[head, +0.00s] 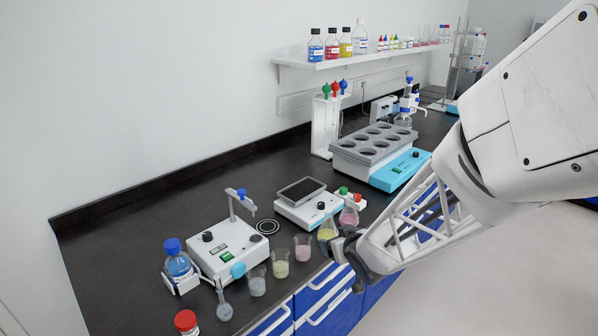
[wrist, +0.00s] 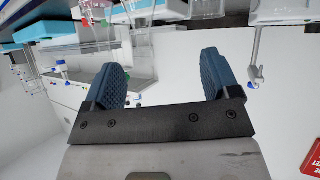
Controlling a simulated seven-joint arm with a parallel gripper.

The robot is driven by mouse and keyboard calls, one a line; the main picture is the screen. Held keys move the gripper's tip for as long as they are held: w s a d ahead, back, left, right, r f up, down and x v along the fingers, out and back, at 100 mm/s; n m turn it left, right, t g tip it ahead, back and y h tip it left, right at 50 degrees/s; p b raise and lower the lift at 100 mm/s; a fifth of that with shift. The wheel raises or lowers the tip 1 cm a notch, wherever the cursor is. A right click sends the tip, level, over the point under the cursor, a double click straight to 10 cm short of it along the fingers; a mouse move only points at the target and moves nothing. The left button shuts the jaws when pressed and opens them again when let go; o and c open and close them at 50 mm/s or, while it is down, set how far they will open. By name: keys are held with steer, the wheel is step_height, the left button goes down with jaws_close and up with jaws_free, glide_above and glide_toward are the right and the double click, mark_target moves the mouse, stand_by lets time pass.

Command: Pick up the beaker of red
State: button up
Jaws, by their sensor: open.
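Two small beakers hold pinkish-red liquid in the head view. One pink beaker (head: 303,248) stands near the bench's front edge, left of my gripper (head: 346,256). Another reddish beaker (head: 349,216) stands farther back, beside the scale and above my gripper in the picture. I cannot tell which one the task means. My gripper is just in front of the bench edge, close to a yellow beaker (head: 327,232). In the wrist view its two blue ribbed fingers (wrist: 165,75) are wide apart, with nothing held between them.
A pale yellow beaker (head: 281,269) and a greyish beaker (head: 257,286) stand in the same row. Behind the row are a white stirrer unit (head: 226,250) and a scale (head: 302,203). A grey block with round wells (head: 372,148) stands farther back. Blue drawers (head: 325,295) lie below.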

mark_target(308, 246)
steer(key=a+f+y, duration=0.1)
steer(key=w+a+f+n+y, duration=0.1)
steer(key=a+f, duration=0.1)
steer(key=a+f+y, duration=0.2)
steer(key=shift+w+a+f+n+t, duration=0.2)
steer(key=shift+f+n+t, duration=0.1)
steer(key=shift+n, duration=0.1)
steer(key=shift+x, duration=1.25)
steer(key=shift+x, duration=2.6)
steer(key=shift+a+r, duration=0.1)
steer(key=shift+r, duration=0.05)
steer(key=shift+c, duration=0.5)
steer(key=c, duration=0.9)
